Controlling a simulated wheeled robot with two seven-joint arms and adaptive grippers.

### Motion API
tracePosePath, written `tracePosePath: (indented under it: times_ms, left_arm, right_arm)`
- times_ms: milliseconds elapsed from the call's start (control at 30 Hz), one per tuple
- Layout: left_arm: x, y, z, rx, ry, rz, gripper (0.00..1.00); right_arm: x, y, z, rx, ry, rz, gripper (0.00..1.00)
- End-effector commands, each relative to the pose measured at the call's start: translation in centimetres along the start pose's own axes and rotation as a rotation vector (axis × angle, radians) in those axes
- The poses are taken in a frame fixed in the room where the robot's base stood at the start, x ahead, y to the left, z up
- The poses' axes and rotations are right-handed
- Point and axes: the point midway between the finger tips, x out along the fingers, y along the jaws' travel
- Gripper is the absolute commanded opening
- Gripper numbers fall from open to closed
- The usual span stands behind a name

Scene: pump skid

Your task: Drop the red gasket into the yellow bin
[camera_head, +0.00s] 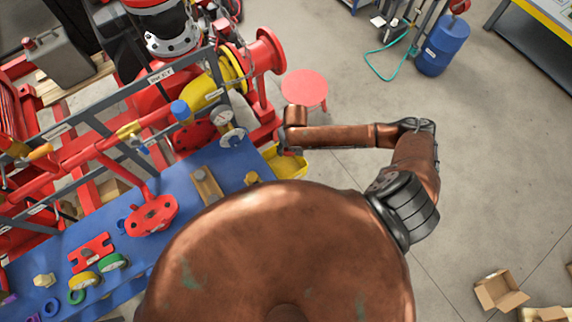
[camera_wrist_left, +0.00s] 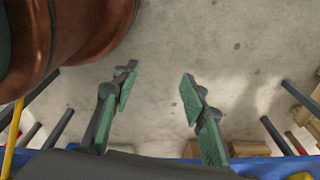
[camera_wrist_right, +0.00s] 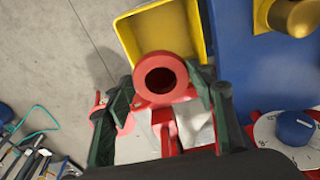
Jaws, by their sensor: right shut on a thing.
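The red gasket (camera_wrist_right: 160,58) is a thick ring with a dark round hole, held between the fingertips of my right gripper (camera_wrist_right: 160,88). In the right wrist view its upper edge overlaps the near rim of the yellow bin (camera_wrist_right: 190,22); its height above the bin cannot be told. The yellow bin also shows in the head view (camera_head: 291,164), beside the blue table's end and partly covered by my right arm. My left gripper (camera_wrist_left: 158,92) is open and empty in the left wrist view, over grey floor. It is hidden in the head view.
The blue table (camera_head: 75,240) holds red parts, coloured rings and a gauge (camera_head: 231,136). A red pump skid with a flange (camera_head: 268,50) stands behind. A red round stool (camera_head: 304,88) is beyond the bin. Floor to the right is mostly clear, with a cardboard box (camera_head: 497,291).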

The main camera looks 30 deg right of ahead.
Motion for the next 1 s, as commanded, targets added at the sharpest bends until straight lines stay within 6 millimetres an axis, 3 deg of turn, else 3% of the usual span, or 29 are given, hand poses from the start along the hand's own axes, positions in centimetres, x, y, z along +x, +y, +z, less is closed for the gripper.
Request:
tracePosePath:
  times_ms: [300,500,933,967,1000]
  left_arm:
    - [4.2,0.3,2.6,-0.004,-0.028,0.002,0.4]
    - [6.5,0.4,3.3,-0.004,-0.033,0.002,0.4]
    - [7.3,0.4,2.5,-0.002,-0.023,0.002,0.4]
    - [7.3,0.4,2.5,-0.002,-0.022,0.002,0.4]
    - [7.3,0.4,2.5,-0.002,-0.022,0.002,0.4]
  right_arm:
    - [3.2,0.0,0.4,0.0,-0.001,0.0,0.27]
    - [4.9,0.0,0.6,-0.001,0.0,0.0,0.27]
    - [5.3,0.0,0.7,0.0,0.0,0.001,0.27]
    - [5.3,0.0,0.7,0.0,0.0,0.0,0.51]
    - [5.3,0.0,0.7,0.0,0.0,0.0,0.54]
